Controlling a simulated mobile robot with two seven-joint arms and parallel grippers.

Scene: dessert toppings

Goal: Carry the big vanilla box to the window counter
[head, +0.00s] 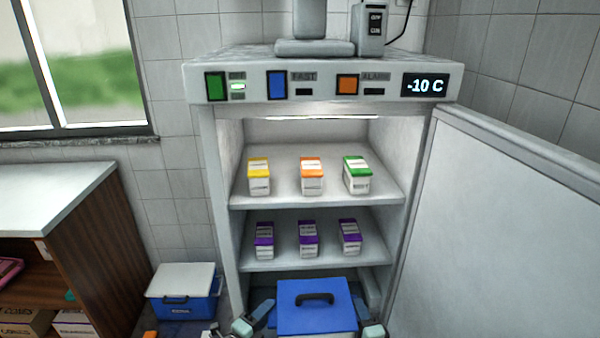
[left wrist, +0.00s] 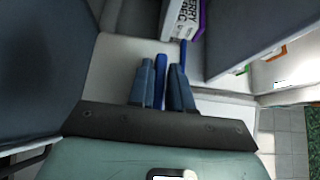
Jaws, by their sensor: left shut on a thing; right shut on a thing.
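A blue box (head: 316,317) with a black handle (head: 315,298) on its lid is at the bottom centre of the head view, in front of the freezer's lower part. I see no label on it, so I cannot tell whether it is the big vanilla box. My left gripper (head: 263,312) is shut on its left side; the left wrist view shows a thin blue edge (left wrist: 172,88) between the fingers (left wrist: 162,88). My right gripper (head: 363,312) is shut on its right side. The counter (head: 55,195) under the window stands at the left with a bare top.
The freezer door (head: 510,220) stands open at the right. Small cartons (head: 312,178) stand on the upper shelf, purple-topped ones (head: 308,240) on the lower. A blue cooler with a white lid (head: 184,278) stands on the floor between counter and freezer.

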